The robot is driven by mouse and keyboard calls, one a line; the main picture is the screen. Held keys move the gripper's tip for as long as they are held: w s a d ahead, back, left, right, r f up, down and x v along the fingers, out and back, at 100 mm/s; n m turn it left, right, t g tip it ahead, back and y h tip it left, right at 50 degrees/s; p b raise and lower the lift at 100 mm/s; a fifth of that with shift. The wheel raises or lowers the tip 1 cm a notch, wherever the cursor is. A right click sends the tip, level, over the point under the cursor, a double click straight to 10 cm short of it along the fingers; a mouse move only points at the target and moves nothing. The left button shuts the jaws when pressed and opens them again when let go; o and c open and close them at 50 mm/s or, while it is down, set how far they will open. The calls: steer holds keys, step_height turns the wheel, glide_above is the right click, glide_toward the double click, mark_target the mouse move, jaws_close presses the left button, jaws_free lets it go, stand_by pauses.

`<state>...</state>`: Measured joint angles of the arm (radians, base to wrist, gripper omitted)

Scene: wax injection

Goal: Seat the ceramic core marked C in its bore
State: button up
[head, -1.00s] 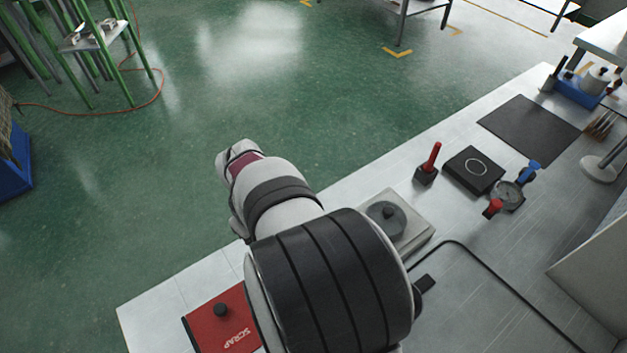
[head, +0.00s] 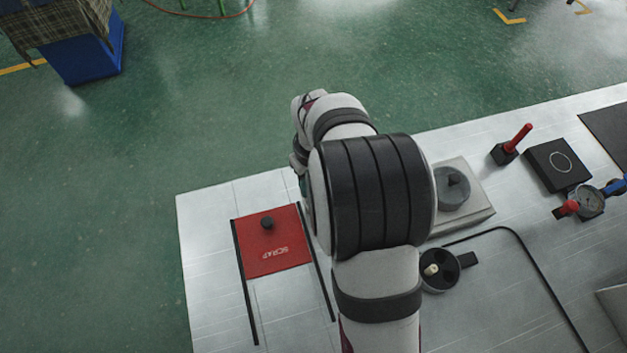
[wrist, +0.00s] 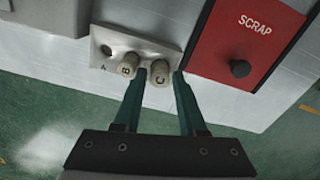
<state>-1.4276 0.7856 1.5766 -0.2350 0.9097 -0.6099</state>
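The ceramic core marked C (wrist: 160,75) stands in a pale metal rack (wrist: 112,35) in the wrist view. The core marked B (wrist: 129,65) stands to its left, and the hole marked A (wrist: 106,50) is empty. My gripper (wrist: 159,76) is open, with one green finger on each side of core C, the left one between B and C. Small gaps seem to show beside the core. In the head view my arm hides the gripper and rack. A round dark fixture (head: 447,284) there holds a pale cylinder (head: 431,270); its letter is unreadable.
A red SCRAP plate (head: 285,257) with a black knob lies left of my arm, close to the rack. Right of my arm are a grey block with a round lid (head: 452,188), a red-handled tool (head: 517,138), a black block (head: 557,165) and a gauge (head: 586,202).

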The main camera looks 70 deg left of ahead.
steer(key=shift+r, duration=0.1)
step_height(320, 180, up, 12)
steer(key=w+d+r+m, duration=0.3)
steer(key=w+d+m, duration=0.35)
steer(key=d, duration=0.35)
steer(key=w+d+r+m, duration=0.45)
steer(key=w+d, duration=0.35)
steer(key=d, duration=0.2)
steer(key=s+d+f+m+y, duration=0.1)
steer(key=s+d+m, duration=0.3)
steer(key=d+m, duration=0.3)
steer(key=s+d+f+m, duration=0.1)
steer(key=s+d+m, duration=0.3)
steer(key=d+m, duration=0.4)
steer(key=d, duration=0.6)
steer(key=shift+d+f+y, duration=0.15)
steer(key=shift+f+y, duration=0.2)
steer(key=shift+y, duration=0.05)
